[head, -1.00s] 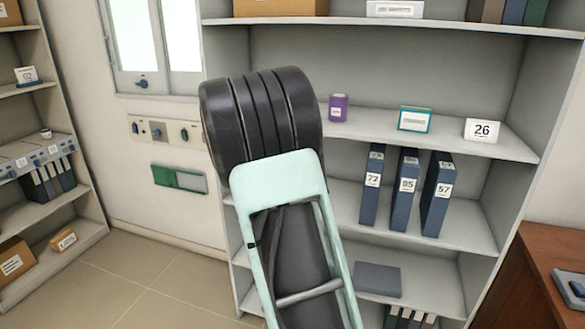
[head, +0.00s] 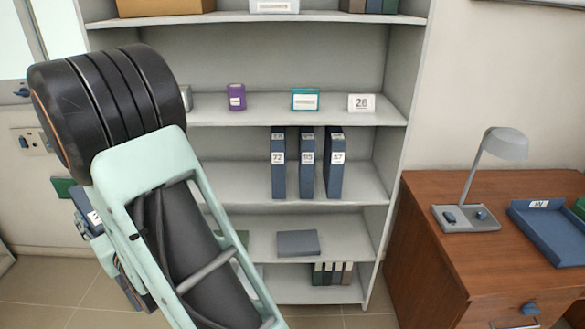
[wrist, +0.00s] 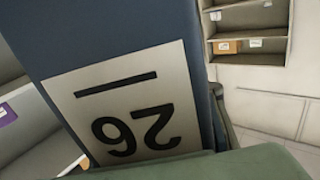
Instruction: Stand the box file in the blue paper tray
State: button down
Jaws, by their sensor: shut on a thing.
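The blue box file (wrist: 130,40) fills much of the wrist view, its white label reading 26 upside down there. My gripper (wrist: 215,145) is shut on it; the hold is only partly visible. In the head view a piece of the file (head: 84,203) shows at the left beside my arm, which hides most of it and much of my gripper (head: 110,250). The blue paper tray (head: 545,238), marked IN, lies on the wooden desk at the far right, well apart from the file. The visible part of its floor looks empty.
A grey desk lamp (head: 466,215) stands left of the tray on the wooden desk (head: 425,205). A green item (head: 579,207) shows at the tray's right edge. The grey shelf unit (head: 395,150) holds several blue files and a white 26 card (head: 361,103).

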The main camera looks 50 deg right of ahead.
aim_at(558, 235)
jog(key=k+l, duration=0.35)
jog(key=k+l+z, duration=0.15)
jog(key=k+l, duration=0.15)
jog(key=l, duration=0.15)
jog(key=k+l, duration=0.3)
jog(key=l, duration=0.15)
jog(key=k+l+z, duration=0.15)
jog(key=k+l, duration=0.45)
jog(key=l, duration=0.3)
jog(key=k+l+z, duration=0.15)
jog(key=k+l, duration=0.15)
jog(key=l, duration=0.15)
jog(key=k+l, duration=0.25)
jog(key=l, duration=0.25)
jog(key=k+l+z, duration=0.1)
jog(key=k+l, duration=0.15)
jog(key=l, duration=0.25)
